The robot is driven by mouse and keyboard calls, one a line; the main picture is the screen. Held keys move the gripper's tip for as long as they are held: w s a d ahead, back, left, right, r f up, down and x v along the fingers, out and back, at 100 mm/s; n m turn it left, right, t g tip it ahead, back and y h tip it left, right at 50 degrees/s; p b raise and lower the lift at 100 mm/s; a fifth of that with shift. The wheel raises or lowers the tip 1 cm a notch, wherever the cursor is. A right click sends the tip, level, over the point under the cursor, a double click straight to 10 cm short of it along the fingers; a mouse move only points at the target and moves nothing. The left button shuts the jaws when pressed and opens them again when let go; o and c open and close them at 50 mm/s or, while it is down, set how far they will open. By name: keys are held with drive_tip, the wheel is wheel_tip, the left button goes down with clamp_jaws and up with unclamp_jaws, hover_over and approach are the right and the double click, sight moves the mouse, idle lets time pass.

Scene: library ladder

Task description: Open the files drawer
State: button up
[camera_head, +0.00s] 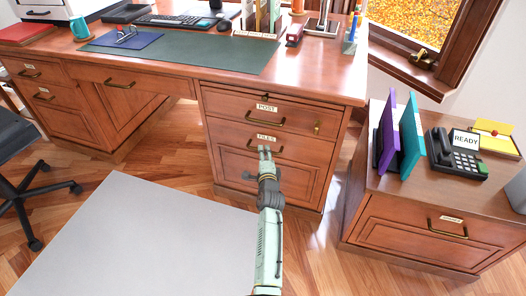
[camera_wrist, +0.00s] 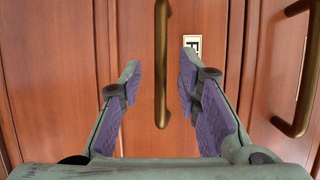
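The files drawer (camera_head: 308,150) is the middle wooden front in the desk's right pedestal, flush and closed, with a "FILES" label. Its brass bar handle (camera_head: 250,145) is partly hidden behind my gripper (camera_head: 265,150) in the head view. In the wrist view the handle (camera_wrist: 161,75) stands upright between the two fingers of my gripper (camera_wrist: 160,75), with clear gaps on both sides. The fingers are open and hold nothing. The label (camera_wrist: 192,42) is partly covered by the right finger.
The post drawer (camera_head: 220,103) above is closed; its handle (camera_wrist: 297,70) shows at right in the wrist view. A low cabinet (camera_head: 400,235) stands right of the desk. An office chair (camera_head: 20,165) is at left. The floor (camera_head: 185,178) before the pedestal is clear.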

drive_tip(key=shift+w+a+f, duration=0.1)
drive_tip(key=shift+w+f, duration=0.05)
drive_tip(key=shift+w, duration=0.6)
drive_tip(key=shift+w+f, duration=0.1)
drive_tip(key=shift+w, duration=0.65)
drive_tip(key=shift+c, duration=0.2)
clamp_jaws()
